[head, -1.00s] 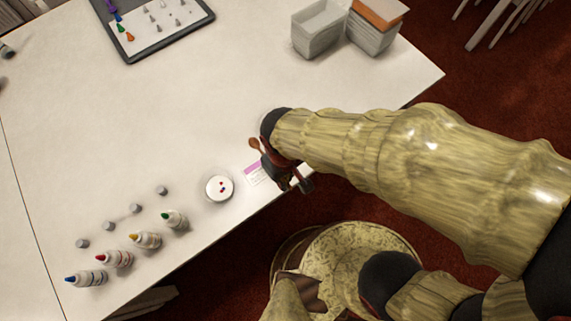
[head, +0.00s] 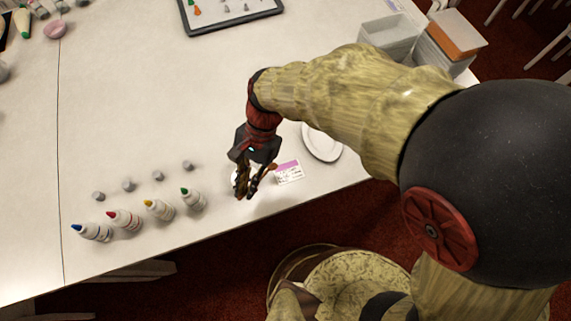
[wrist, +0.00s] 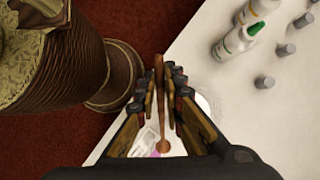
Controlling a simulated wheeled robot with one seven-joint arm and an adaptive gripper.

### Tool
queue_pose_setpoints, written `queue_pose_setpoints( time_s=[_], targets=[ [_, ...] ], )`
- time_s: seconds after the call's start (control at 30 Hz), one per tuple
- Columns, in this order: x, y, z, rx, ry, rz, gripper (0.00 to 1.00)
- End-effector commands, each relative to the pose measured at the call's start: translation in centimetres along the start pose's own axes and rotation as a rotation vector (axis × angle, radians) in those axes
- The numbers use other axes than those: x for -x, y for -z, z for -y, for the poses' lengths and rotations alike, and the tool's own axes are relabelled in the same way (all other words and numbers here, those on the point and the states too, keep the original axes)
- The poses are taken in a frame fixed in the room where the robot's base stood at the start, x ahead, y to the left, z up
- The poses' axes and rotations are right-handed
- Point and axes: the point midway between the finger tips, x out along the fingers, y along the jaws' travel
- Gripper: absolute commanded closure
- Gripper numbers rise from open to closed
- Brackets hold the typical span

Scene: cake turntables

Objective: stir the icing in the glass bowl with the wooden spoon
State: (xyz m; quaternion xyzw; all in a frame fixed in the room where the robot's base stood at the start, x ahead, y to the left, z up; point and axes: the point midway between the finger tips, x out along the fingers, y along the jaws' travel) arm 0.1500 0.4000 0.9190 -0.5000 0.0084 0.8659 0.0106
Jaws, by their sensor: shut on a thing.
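My gripper (head: 248,188) points down over the table near its front edge, in front of the glass bowl (head: 236,178) in the head view. It is shut on the wooden spoon (wrist: 159,100), which lies between the fingers in the wrist view; a brown bit of it (head: 272,167) shows beside the gripper in the head view. The bowl is mostly hidden by the gripper; its pale rim (wrist: 208,102) shows partly behind the right finger in the wrist view. I cannot tell whether the spoon is in the icing, which is largely hidden.
Several icing bottles (head: 158,210) with coloured tips and small grey caps (head: 158,175) stand left of the bowl. A pink-striped card (head: 289,173) and a white plate (head: 322,142) lie to the right. A tray (head: 232,14) and plastic tubs (head: 390,36) are at the back.

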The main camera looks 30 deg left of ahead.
Motion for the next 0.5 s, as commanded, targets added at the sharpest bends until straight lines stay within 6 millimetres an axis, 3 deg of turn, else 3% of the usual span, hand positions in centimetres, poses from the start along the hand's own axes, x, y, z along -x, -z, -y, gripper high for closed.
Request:
queue_pose_setpoints(
  time_s=[0.2, 0.33, 0.5],
  targets=[
    [3.0, -1.7, 6.3, -0.515, 0.345, 0.119, 1.00],
    [5.7, -1.9, 9.2, -0.781, 0.563, 0.183, 1.00],
    [8.7, -1.1, 11.4, -1.022, 0.807, 0.249, 1.00]
  ],
)
